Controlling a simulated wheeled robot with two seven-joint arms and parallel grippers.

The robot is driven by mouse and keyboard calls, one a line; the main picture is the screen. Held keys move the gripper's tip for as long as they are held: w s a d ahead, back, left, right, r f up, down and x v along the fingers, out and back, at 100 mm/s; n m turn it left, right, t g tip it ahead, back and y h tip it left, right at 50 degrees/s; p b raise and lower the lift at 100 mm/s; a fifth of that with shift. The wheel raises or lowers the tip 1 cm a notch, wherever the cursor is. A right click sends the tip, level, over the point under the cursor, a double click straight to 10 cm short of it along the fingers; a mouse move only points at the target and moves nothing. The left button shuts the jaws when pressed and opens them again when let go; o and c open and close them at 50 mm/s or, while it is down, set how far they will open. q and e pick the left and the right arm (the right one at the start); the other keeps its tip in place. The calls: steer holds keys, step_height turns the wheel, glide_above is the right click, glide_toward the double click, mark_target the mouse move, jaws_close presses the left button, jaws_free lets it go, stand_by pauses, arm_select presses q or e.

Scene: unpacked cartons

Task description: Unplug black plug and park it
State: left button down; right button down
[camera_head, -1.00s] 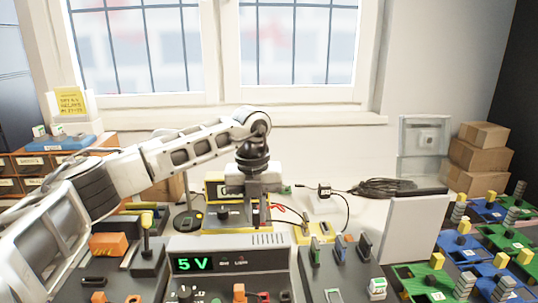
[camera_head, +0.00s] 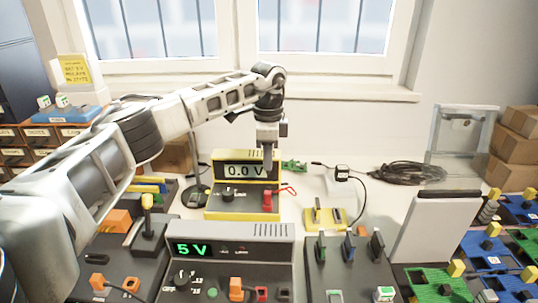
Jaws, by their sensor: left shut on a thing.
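My left gripper (camera_head: 268,150) hangs over the yellow meter (camera_head: 214,211) and is shut on a dark, narrow thing that looks like the black plug, mostly hidden by the fingers. The meter's display reads 0.0 V. A red plug (camera_head: 267,201) with a red lead stands upright on the meter's right side, below the gripper. I cannot tell whether the held thing is clear of the meter. My right gripper is not in view.
A grey supply (camera_head: 265,246) showing 5 V stands in front. A yellow block with dark slots (camera_head: 325,218) is to the right of the meter. A black adapter (camera_head: 342,173) and coiled cable (camera_head: 408,173) lie behind it. A white panel (camera_head: 437,226) stands at the right.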

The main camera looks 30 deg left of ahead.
mark_target(268, 172)
arm_select(q)
steer(key=shift+f+b, duration=0.6)
steer(key=shift+f, duration=0.3)
step_height(268, 172, down, 3)
steer(key=b, duration=0.2)
steer(key=shift+f+b, duration=0.1)
steer(key=shift+b, duration=0.3)
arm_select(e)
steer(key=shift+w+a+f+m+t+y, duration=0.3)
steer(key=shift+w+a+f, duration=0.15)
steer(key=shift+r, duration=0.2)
arm_select(q)
steer(key=shift+p, duration=0.35)
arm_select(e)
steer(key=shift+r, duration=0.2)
arm_select(q)
steer(key=shift+p, duration=0.35)
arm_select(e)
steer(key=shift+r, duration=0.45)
arm_select(q)
steer(key=shift+f, duration=0.4)
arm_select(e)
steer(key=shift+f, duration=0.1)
